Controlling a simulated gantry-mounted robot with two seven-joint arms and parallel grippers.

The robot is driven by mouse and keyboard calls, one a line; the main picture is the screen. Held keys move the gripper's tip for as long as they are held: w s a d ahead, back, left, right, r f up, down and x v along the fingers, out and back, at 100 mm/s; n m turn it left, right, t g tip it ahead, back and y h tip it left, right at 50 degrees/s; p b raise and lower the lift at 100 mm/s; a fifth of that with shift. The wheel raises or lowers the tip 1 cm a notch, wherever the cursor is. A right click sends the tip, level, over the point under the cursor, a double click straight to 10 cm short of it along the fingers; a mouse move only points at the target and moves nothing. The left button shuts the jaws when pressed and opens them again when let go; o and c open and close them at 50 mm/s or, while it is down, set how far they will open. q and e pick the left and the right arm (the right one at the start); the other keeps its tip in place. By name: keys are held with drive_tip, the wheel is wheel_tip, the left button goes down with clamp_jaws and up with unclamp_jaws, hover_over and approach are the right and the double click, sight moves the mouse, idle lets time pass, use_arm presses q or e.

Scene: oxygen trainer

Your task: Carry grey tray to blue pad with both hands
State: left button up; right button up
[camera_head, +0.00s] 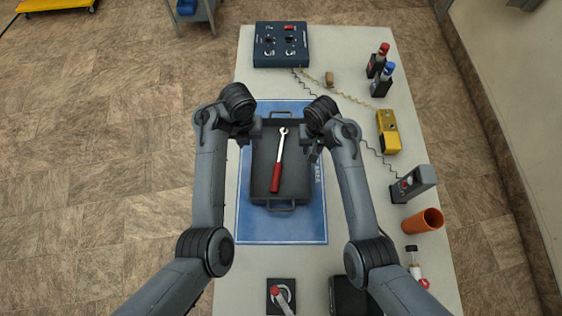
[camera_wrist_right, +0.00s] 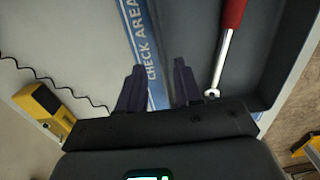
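The grey tray (camera_head: 262,187) lies flat over the blue pad (camera_head: 282,230), with its looped handles at the far and near ends. A wrench with a red handle (camera_head: 276,178) lies in it. My left gripper (camera_head: 251,138) is at the tray's far left side; its fingertips are too small to read. My right gripper (camera_head: 313,152) is at the far right side. In the right wrist view, the right gripper (camera_wrist_right: 158,85) has its fingers apart, near the tray's side wall, with the pad's lettered strip showing between them. Whether either gripper touches the tray is unclear.
A blue control box (camera_head: 281,45) stands at the table's far end. A black base with a red-tipped lever (camera_head: 281,294) is at the near edge.

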drive_tip(key=shift+r, duration=2.85)
